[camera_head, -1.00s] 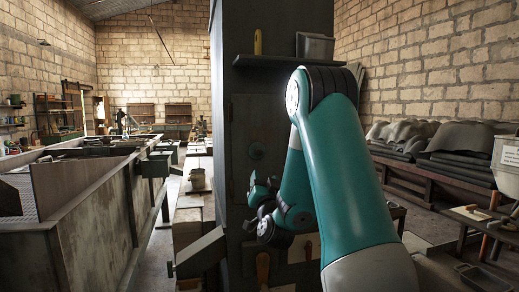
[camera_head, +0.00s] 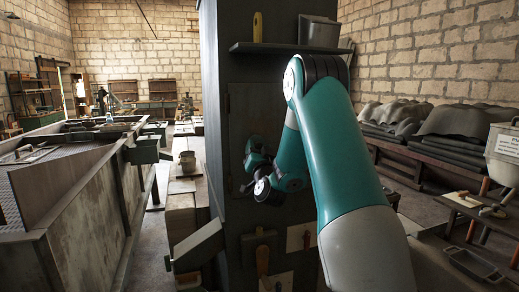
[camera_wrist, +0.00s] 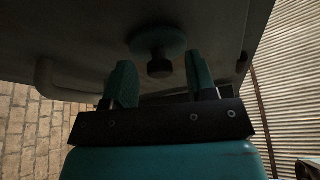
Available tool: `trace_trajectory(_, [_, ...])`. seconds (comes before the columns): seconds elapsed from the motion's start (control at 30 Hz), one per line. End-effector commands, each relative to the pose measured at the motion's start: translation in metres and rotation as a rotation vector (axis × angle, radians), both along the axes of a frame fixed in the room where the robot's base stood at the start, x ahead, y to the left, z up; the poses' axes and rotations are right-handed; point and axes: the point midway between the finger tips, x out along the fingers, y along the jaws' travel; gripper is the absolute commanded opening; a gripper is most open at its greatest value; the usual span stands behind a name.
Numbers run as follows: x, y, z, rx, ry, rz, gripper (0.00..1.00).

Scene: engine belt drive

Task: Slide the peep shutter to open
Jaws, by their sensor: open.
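The peep shutter shows in the wrist view as a round green disc (camera_wrist: 157,42) on a dark grey panel (camera_wrist: 90,35), with a short dark knob (camera_wrist: 160,66) standing out from it. My gripper (camera_wrist: 160,80) is open, with one green finger to each side of the knob. The fingers appear apart from the knob, and nothing is held. In the head view, my gripper (camera_head: 252,160) is against or close to the front of the tall dark cabinet (camera_head: 265,100). There my gripper hides the disc, and I cannot tell the shutter's position.
A shelf (camera_head: 290,48) juts from the cabinet above my arm. A grey bar handle (camera_wrist: 44,78) is on the panel at left in the wrist view. Tools (camera_head: 262,258) hang low on the cabinet. A large metal tank (camera_head: 85,210) stands left.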

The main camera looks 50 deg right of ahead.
Motion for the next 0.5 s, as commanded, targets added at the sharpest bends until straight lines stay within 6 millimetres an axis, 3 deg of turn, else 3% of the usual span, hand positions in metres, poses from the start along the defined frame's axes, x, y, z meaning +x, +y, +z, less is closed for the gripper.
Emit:
trace_trajectory(0.03, [0.0, 0.0001, -0.0001, 0.0, 0.0, 0.0, 0.5])
trace_trajectory(0.2, [-0.0006, -0.0007, -0.0001, 0.0, 0.0, -0.001, 0.11])
trace_trajectory(0.27, [-0.0007, -0.0009, 0.0, 0.0, -0.001, -0.001, 0.0])
trace_trajectory(0.5, [-0.0015, -0.0019, 0.0077, 0.0, -0.001, -0.004, 0.0])
